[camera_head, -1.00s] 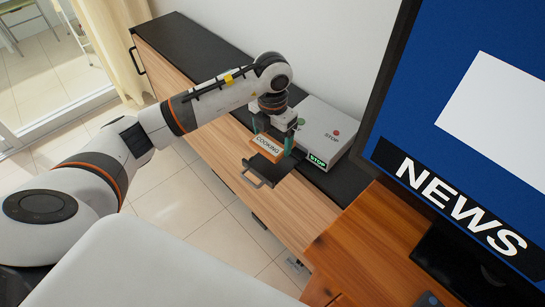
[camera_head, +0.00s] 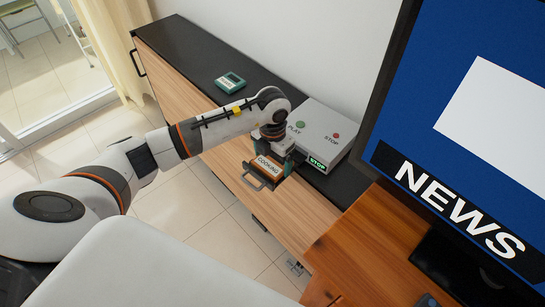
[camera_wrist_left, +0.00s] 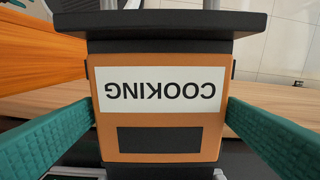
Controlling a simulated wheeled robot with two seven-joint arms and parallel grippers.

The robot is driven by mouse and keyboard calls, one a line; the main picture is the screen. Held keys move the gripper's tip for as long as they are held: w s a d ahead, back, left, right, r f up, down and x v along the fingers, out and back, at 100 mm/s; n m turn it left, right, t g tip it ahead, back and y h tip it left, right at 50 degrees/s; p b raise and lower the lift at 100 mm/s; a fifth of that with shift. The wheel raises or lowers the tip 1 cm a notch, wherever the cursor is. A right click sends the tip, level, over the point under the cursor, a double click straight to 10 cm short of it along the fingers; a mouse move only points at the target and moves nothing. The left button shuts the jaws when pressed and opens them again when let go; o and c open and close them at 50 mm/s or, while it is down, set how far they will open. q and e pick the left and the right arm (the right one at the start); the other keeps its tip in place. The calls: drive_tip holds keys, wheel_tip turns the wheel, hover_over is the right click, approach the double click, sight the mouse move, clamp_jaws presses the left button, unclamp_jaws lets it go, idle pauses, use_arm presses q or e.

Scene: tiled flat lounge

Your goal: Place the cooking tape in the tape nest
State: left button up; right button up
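The cooking tape (camera_head: 268,165) is an orange cassette with a white COOKING label; it fills the middle of the left wrist view (camera_wrist_left: 160,107). It lies flat at the black tape nest (camera_head: 252,179), which sticks out from the cabinet front with a handle. In the wrist view the nest's dark edge (camera_wrist_left: 160,46) shows along the tape's far side. I cannot tell whether the tape rests fully down. My left gripper (camera_head: 273,159) is over the nest, its green fingers against both sides of the tape. My right gripper is not in view.
A grey box (camera_head: 322,131) with PLAY and STOP buttons stands on the black cabinet top (camera_head: 190,49), just beyond the gripper. A teal cassette (camera_head: 230,82) lies further left there. A wooden stand (camera_head: 365,250) with a large NEWS screen (camera_head: 470,110) is at the right.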

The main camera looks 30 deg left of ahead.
sight(272, 161)
use_arm(q)
drive_tip(key=shift+o, duration=0.7)
drive_tip(key=shift+r, duration=0.6)
wheel_tip(272, 161, up, 11)
drive_tip(key=b, duration=0.1)
